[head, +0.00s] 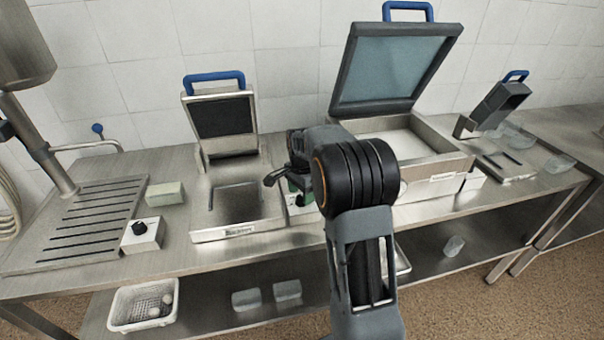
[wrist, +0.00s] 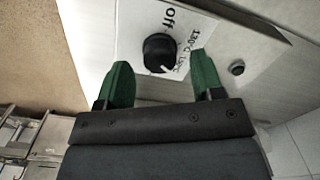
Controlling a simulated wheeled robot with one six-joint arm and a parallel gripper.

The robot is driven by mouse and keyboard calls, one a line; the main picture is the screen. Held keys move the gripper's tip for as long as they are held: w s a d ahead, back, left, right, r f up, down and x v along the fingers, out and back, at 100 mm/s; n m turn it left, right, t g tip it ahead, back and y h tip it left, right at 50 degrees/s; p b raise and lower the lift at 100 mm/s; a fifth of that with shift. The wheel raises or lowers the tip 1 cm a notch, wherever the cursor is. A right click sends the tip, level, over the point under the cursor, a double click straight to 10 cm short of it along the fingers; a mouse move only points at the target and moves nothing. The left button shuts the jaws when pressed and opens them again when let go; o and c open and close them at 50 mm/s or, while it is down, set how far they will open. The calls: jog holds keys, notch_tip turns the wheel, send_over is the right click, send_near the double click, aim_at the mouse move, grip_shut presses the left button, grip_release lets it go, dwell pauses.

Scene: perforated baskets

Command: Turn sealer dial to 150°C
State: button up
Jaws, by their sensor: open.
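The sealer dial (wrist: 160,53) is a round black knob with a white pointer line, on a white panel (wrist: 136,33). The panel has an "off" mark and a mark that seems to read 130°C; other print beside it is too small to read. The pointer line is at the knob's lower right, on the side facing the gripper. My gripper (wrist: 162,76) is open, its two green fingertips on either side of the knob's near edge, with no clear contact. In the head view my arm mostly hides the gripper and this dial box (head: 300,203).
A sealer with a raised lid (head: 222,115) stands left of my arm, and a larger one with an open blue-handled lid (head: 392,68) stands right. Another dial box (head: 141,233) sits farther left. A smaller sealer (head: 500,105) stands far right. A white perforated basket (head: 143,320) is on the lower shelf.

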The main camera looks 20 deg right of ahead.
aim_at(301, 196)
notch_tip(301, 196, up, 12)
dwell(0.4)
jog(key=shift+f, duration=0.1)
dwell(0.4)
jog(key=s+a+f+n+t, duration=0.1)
jog(key=s+a+n, duration=0.2)
jog(key=s+n, duration=0.2)
jog(key=s+a+f+n+t, duration=0.1)
jog(key=s+a+n, duration=0.3)
jog(key=s, duration=0.5)
jog(key=s+a+f+n+t, duration=0.1)
jog(key=s+a+f+n, duration=0.1)
jog(key=s+n, duration=0.4)
jog(key=shift+s+a+f+t, duration=0.35)
jog(key=shift+s+a, duration=0.45)
jog(key=shift+s, duration=0.3)
